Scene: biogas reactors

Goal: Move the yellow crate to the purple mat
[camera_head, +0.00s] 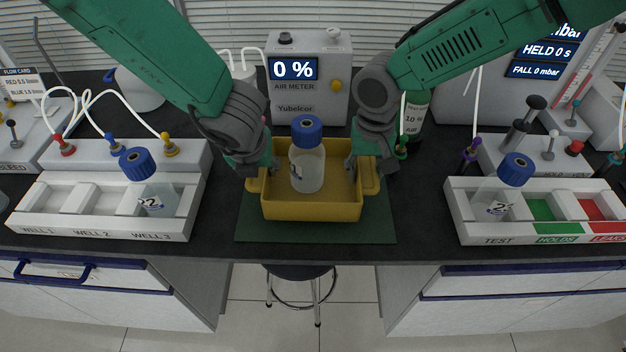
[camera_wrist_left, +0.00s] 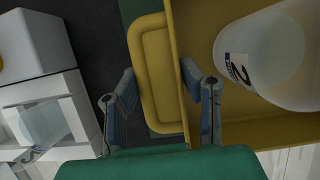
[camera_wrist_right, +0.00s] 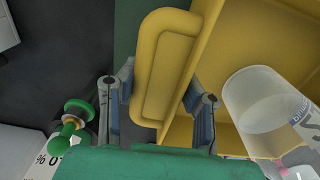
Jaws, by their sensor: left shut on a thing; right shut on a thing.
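The yellow crate (camera_head: 312,210) is at the middle of the bench, over a dark green mat (camera_head: 250,225). I cannot tell whether it rests on the mat or hangs just above it. A bottle with a blue cap (camera_head: 307,165) stands upright in the crate. My left gripper (camera_head: 258,168) is shut on the crate's left handle, which shows in the left wrist view (camera_wrist_left: 160,75). My right gripper (camera_head: 364,165) is shut on the right handle, seen in the right wrist view (camera_wrist_right: 165,65). No purple mat is in view.
A white rack with wells (camera_head: 100,225) holding a bottle (camera_head: 150,185) stands at left. A test rack (camera_head: 520,230) with another bottle (camera_head: 500,190) stands at right. The air meter (camera_head: 310,85) is behind the crate, and a green-topped bottle (camera_head: 412,115) stands behind the right gripper.

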